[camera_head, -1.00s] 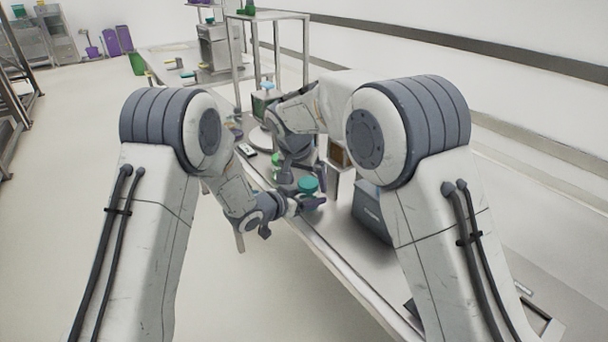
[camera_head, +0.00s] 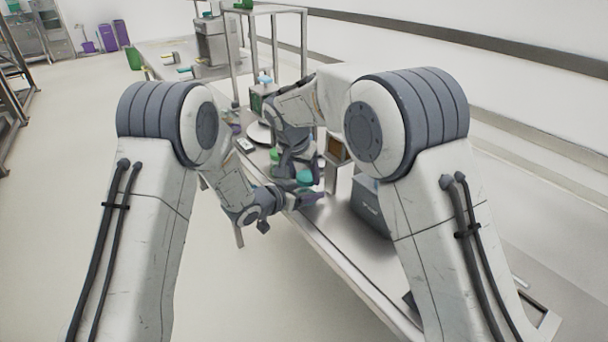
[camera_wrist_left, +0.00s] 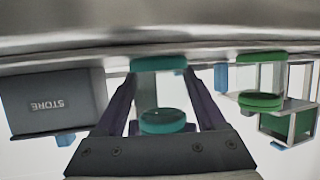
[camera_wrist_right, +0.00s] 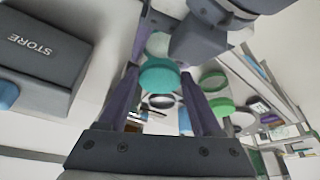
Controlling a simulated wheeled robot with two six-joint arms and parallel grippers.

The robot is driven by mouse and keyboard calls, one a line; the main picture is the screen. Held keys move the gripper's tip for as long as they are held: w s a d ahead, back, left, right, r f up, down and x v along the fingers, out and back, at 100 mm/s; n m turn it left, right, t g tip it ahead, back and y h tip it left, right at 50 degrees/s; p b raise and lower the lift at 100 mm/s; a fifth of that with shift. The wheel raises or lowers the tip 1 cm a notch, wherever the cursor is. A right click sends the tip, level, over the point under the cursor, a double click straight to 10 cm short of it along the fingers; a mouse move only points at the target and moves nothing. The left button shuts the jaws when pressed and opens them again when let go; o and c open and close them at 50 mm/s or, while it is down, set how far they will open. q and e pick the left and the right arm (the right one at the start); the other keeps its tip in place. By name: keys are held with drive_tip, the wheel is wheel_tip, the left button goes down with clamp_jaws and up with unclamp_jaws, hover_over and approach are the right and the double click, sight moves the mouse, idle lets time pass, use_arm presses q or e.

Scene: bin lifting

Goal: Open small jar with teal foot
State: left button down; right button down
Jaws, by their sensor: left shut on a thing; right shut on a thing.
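The small clear jar has a teal foot (camera_wrist_left: 158,63) and a teal lid (camera_wrist_left: 163,120), both between my left fingers in the left wrist view, which is upside down. My left gripper (camera_wrist_left: 160,85) is shut on the jar's clear body. In the head view the teal lid (camera_head: 304,177) shows just above my left gripper (camera_head: 306,197). My right gripper (camera_wrist_right: 160,80) is shut on the lid from above. The clear body (camera_wrist_right: 157,45) shows beyond the lid in the right wrist view. I cannot tell whether the lid is apart from the jar.
A grey box marked STORE (camera_head: 371,207) stands on the bench right of the jar. A green-lidded clear jar (camera_wrist_left: 260,102) stands nearby. A round white plate (camera_head: 260,132) and a metal frame (camera_head: 253,60) are farther back.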

sight(304, 179)
drive_tip(key=shift+r, duration=0.15)
drive_tip(key=shift+r, duration=0.95)
drive_tip(key=shift+r, duration=2.05)
use_arm(q)
unclamp_jaws()
